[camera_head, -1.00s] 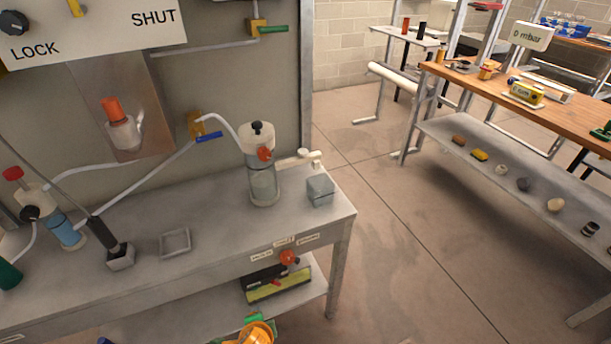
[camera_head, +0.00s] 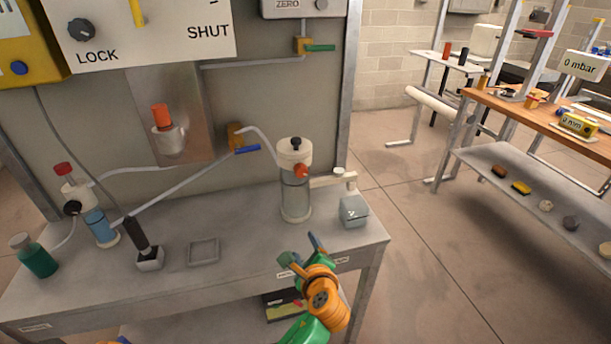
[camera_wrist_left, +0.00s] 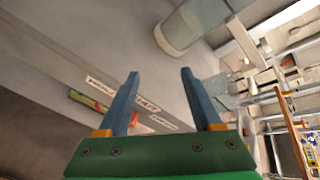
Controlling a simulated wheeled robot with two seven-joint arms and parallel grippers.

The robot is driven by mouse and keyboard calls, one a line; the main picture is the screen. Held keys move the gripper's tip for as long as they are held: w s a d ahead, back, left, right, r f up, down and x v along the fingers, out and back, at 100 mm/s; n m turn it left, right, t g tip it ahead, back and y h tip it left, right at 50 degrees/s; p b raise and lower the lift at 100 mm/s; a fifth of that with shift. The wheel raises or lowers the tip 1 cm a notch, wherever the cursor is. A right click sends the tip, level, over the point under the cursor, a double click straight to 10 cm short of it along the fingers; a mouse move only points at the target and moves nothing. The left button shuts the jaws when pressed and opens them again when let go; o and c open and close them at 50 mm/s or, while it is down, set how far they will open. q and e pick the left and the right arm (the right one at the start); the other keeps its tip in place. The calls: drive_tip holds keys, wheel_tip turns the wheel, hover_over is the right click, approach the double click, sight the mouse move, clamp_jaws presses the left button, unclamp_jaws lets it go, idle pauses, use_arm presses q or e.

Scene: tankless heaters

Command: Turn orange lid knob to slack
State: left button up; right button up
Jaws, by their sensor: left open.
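An orange knob (camera_head: 301,171) sits on the side of the cream lid (camera_head: 293,152) of a clear canister (camera_head: 295,200), which stands upright near the right end of the grey bench. My left gripper (camera_head: 300,249) is open and empty in front of the bench's front edge, below and apart from this knob. In the left wrist view its blue fingers (camera_wrist_left: 158,78) are spread, with the labelled bench edge behind them. The canister's lower part (camera_wrist_left: 180,32) shows above them; its knob is out of that view. The label words are unreadable. My right gripper is not in view.
A hose joins the canister to a blue-handled valve (camera_head: 246,149). A second orange knob (camera_head: 160,116) is on the back panel. A square tray (camera_head: 203,251) and a black-handled tool (camera_head: 139,236) are left.

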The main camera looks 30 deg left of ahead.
sight(302, 173)
use_arm(q)
drive_tip(key=w+r+m+t+y, duration=0.1)
drive_tip(key=w+r+m+y, duration=0.15)
drive_tip(key=r, duration=0.45)
drive_tip(key=w+r+m+t+y, duration=0.1)
drive_tip(key=w+r+m+y, duration=0.15)
drive_tip(key=r, duration=0.45)
drive_tip(key=x, duration=0.7)
drive_tip(key=shift+s+a, duration=0.3)
drive_tip(key=shift+s, duration=0.1)
drive_tip(key=shift+d, duration=0.1)
clamp_jaws()
